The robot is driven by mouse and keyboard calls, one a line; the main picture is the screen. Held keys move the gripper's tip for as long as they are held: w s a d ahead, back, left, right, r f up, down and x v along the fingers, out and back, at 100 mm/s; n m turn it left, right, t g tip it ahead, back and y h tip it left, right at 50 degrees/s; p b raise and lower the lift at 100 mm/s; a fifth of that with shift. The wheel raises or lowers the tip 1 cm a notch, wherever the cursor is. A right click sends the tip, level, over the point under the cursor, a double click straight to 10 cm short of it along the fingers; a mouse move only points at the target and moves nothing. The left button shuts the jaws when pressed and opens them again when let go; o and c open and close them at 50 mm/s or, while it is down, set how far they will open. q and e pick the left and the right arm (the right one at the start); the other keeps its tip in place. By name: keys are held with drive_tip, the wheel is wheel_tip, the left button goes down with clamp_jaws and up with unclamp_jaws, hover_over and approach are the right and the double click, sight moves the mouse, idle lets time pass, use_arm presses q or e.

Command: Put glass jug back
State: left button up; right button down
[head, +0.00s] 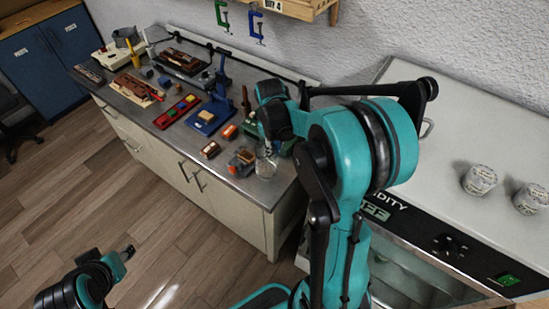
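A clear glass vessel (265,166), which looks like the glass jug, shows at the front right end of the workbench, close below my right arm. It is small and partly hidden, so I cannot tell whether it stands on the bench or is held. My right gripper (268,145) is over this end of the bench, mostly hidden by its own arm links, and its fingers cannot be made out. My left gripper (127,251) is low at the lower left, over the wooden floor and away from the bench. Its fingertips are dark and small, and I see nothing in them.
The bench (262,191) carries many tools: a blue press (208,118), a red tray (177,111) and small blocks (210,150). A humidity cabinet (440,215) with two white jars (480,180) stands right. Blue lockers (45,60) are far left. The floor at left is open.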

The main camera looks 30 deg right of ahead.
wheel_tip(320, 180, down, 4)
drive_tip(key=shift+r+b, duration=0.25)
drive_tip(key=shift+b, duration=0.3)
drive_tip(key=shift+f, duration=0.25)
drive_tip(key=shift+f, duration=0.1)
drive_tip(key=c, duration=1)
unclamp_jaws()
